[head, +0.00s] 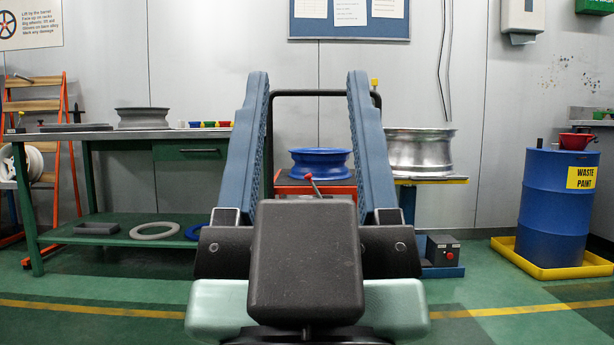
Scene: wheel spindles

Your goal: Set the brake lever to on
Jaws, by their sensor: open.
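A small lever with a red ball tip (309,177) shows between my gripper's fingers, in front of a red stand (285,187). It leans up and to the left, and its lower end is hidden behind my dark wrist. I cannot read any on or off mark beside it. My gripper (307,82) reaches forward with its two long blue fingers wide apart and nothing between them in its grip. The lever appears low between the fingers; whether they are level with it in depth is unclear.
A blue wheel rim (320,162) sits on the red stand, with a black tube frame (312,93) behind. A silver rim (419,150) stands to the right. A workbench (120,136) is at left, a blue drum (552,205) at right.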

